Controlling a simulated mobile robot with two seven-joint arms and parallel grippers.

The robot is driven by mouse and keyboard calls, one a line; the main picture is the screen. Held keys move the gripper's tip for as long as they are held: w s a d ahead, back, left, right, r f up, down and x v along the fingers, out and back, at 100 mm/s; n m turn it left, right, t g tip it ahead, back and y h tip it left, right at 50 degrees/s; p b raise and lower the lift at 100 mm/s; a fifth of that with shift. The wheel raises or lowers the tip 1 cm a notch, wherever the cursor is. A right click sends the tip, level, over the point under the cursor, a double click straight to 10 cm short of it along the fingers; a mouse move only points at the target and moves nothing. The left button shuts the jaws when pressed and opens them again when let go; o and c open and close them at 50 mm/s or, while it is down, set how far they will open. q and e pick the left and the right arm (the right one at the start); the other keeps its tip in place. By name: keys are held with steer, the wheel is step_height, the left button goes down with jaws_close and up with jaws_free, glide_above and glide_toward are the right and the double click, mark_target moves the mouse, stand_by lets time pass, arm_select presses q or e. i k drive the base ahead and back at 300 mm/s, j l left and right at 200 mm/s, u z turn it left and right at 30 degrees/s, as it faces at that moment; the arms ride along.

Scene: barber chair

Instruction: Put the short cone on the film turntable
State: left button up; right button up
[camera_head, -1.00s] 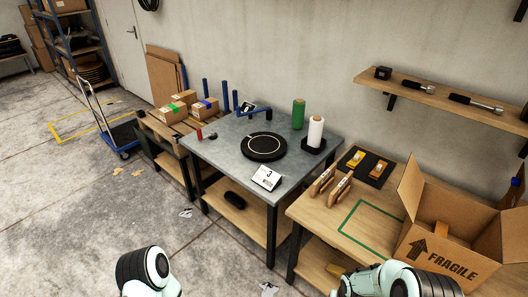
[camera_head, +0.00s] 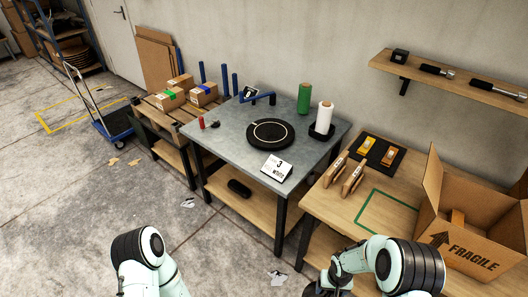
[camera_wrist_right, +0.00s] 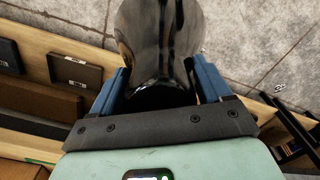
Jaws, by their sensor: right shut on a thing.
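The film turntable (camera_head: 270,134) is a flat black disc with a pale ring, lying on the grey metal table (camera_head: 232,152); its top looks bare. My right gripper (camera_wrist_right: 160,82) is shut on a glossy dark, flared object (camera_wrist_right: 160,35) in the right wrist view. This may be the short cone, but its full shape is cut off by the frame. In the head view my right gripper is low at the bottom edge, mostly hidden by my arm, well apart from the turntable. My left arm shows at the bottom left; its gripper is out of view.
A white roll (camera_head: 323,117) and a green roll (camera_head: 304,98) stand behind the turntable. A card marked 3 (camera_head: 276,167) stands at the front edge. An open FRAGILE box (camera_head: 470,245) is on the wooden bench at right. A wall shelf (camera_head: 450,80) hangs above. Floor at front left is open.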

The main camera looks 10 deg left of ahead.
mark_target(271, 131)
steer(key=i+j, duration=0.15)
steer(key=j, duration=0.2)
steer(key=i+j, duration=0.2)
steer(key=j, duration=0.15)
steer(key=i+j, duration=0.15)
steer(key=j, duration=0.2)
steer(key=i+j, duration=0.15)
steer(key=j, duration=0.25)
steer(key=i+j, duration=0.15)
steer(key=j, duration=0.2)
steer(key=i+j, duration=0.2)
steer(key=j, duration=0.15)
